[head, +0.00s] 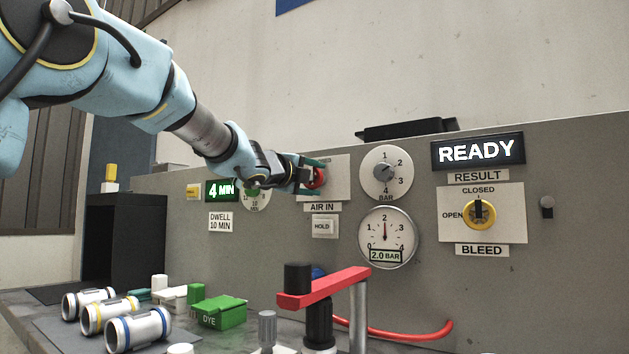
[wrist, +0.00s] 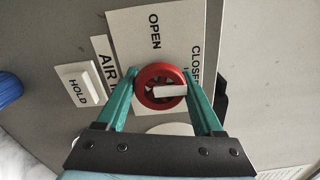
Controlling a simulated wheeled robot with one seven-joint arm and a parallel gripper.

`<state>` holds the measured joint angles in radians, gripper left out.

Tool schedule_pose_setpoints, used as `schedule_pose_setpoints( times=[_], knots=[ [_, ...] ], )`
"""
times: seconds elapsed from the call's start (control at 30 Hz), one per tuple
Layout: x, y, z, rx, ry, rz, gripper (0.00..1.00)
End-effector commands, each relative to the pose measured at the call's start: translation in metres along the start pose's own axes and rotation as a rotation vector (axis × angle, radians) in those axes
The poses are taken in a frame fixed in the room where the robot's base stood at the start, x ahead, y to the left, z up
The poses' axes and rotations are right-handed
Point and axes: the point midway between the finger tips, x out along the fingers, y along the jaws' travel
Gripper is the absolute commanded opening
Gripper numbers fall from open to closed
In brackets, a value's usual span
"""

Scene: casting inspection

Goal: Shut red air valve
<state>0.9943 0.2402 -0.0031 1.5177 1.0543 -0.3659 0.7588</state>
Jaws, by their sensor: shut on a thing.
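The red air valve (head: 320,178) is a round red knob on a white plate above the AIR IN label. In the wrist view the red knob (wrist: 148,78) has a white pointer bar that runs from its middle to the right, toward the side with the partly covered CLOSED label (wrist: 195,60). The OPEN label (wrist: 153,32) is above the knob there. My gripper (head: 317,176) is at the panel, its teal fingers on both sides of the knob and shut on it.
A HOLD button (head: 323,226) sits just below the valve. A yellow BLEED knob (head: 480,213) and lit READY sign (head: 478,151) are farther right.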

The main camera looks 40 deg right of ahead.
Motion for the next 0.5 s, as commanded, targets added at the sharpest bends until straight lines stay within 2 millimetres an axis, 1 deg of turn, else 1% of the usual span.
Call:
schedule_pose_setpoints(
  times=[0.13, 0.17, 0.4, 0.5],
  knots=[
    [0.0002, 0.0011, -0.0004, 0.003, 0.001, 0.002, 0.13],
    [0.0002, 0.0011, -0.0004, 0.003, 0.001, 0.002, 0.72],
    [0.0001, 0.0007, -0.0003, 0.001, 0.001, 0.001, 0.99],
    [0.0001, 0.0004, -0.0003, 0.0, 0.001, 0.001, 0.99]
  ],
)
